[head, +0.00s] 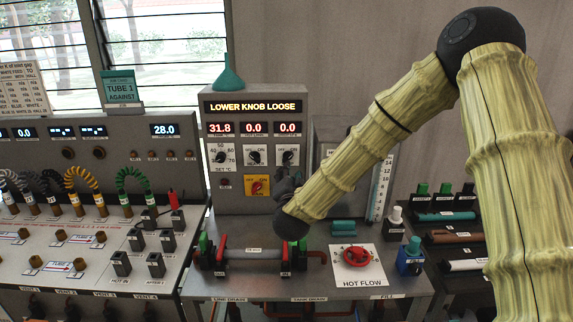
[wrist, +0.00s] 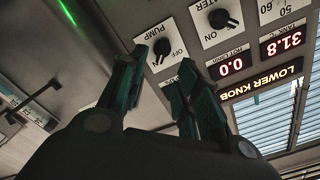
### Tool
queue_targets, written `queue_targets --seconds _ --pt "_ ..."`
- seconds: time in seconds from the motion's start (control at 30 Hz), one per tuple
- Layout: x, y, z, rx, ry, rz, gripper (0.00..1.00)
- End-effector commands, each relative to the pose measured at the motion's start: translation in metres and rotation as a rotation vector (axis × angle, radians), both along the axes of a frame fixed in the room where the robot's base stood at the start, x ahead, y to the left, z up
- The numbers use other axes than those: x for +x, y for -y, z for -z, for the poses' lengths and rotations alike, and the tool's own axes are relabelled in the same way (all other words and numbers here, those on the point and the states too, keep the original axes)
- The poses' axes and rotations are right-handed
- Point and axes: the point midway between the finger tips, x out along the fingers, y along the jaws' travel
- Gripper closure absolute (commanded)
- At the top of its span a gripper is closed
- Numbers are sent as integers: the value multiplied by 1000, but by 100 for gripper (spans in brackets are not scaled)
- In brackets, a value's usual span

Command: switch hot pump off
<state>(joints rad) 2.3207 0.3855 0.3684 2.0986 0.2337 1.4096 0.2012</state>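The pump knob (wrist: 162,48) is a black knob on a white plate lettered PUMP, with OFF beside it, in the wrist view. In the head view, the right-hand knob (head: 289,155) of the upper row sits just above my gripper. I cannot tell for sure which mark the pump knob points to. My gripper (head: 288,182) is in front of the grey control box (head: 258,106), below that knob. In the wrist view my gripper (wrist: 161,62) is open and empty, its dark green fingers apart with the pump knob seen between their tips. I cannot tell whether they touch it.
The heater knob (wrist: 222,18) is beside the pump knob. A lit sign (head: 255,106) reads LOWER KNOB LOOSE. A yellow plate with a red switch (head: 257,187) is left of my gripper. A red HOT FLOW valve (head: 356,256) and a grey pipe (head: 254,254) are on the bench below.

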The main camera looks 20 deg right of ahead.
Motion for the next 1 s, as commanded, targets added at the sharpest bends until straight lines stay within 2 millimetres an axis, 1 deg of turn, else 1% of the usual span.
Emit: queue_targets --seconds 0.17,0.33,1.0 --pt "5 0 -2 4 12 4 67" --pt "16 4 -2 4 12 5 67" --pt "84 25 -1 3 10 6 67"
